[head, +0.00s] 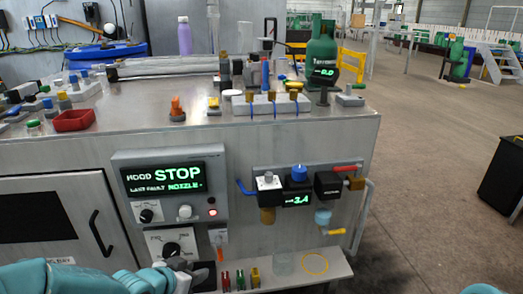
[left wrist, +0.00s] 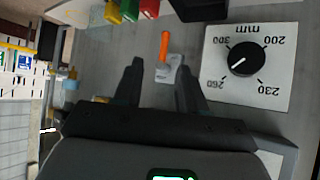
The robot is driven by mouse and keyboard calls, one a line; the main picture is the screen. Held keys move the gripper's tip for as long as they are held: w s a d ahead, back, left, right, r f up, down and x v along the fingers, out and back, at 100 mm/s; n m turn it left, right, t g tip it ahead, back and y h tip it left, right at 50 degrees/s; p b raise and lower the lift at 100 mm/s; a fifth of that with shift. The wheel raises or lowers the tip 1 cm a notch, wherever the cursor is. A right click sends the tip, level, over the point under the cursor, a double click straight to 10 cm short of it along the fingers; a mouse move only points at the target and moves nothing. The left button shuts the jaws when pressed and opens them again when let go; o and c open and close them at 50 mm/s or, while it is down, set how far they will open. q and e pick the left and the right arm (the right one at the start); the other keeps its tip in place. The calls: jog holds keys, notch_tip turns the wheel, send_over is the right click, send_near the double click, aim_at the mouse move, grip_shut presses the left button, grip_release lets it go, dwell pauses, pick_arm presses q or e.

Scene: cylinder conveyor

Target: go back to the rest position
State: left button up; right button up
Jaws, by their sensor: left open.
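My left gripper (head: 192,270) is in front of the machine's front panel, low in the head view, below the black-knobbed dial plate (head: 173,245). In the left wrist view its two dark fingers (left wrist: 159,64) are spread apart with nothing held between them. An orange lever on a pale mount (left wrist: 165,44) shows beyond and between the fingertips; it also shows in the head view (head: 219,252), right of the gripper. The dial (left wrist: 243,58), marked in mm, lies right of the fingers in the wrist view. My right gripper is not in view.
A low shelf (head: 328,268) carries small coloured items. A red tray (head: 73,120) and a green cylinder (head: 321,50) stand on top. Open floor (head: 425,180) lies right.

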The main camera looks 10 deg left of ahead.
pick_arm(q)
jog(key=s+d+f+g, duration=0.3)
jog(key=s+d+f, duration=0.15)
jog(key=f, duration=0.55)
jog(key=s+d+f+n+g, duration=0.3)
jog(key=s+f, duration=0.4)
jog(key=s, duration=0.3)
jog(key=s+d+f+n+g, duration=0.35)
jog(key=s+f, duration=0.35)
jog(key=s, duration=0.3)
notch_tip(320, 180, up, 27)
jog(key=p, duration=2.6)
jog(key=shift+m+h+p, duration=0.3)
jog(key=shift+m+p, duration=0.05)
jog(key=shift+w+f, duration=0.15)
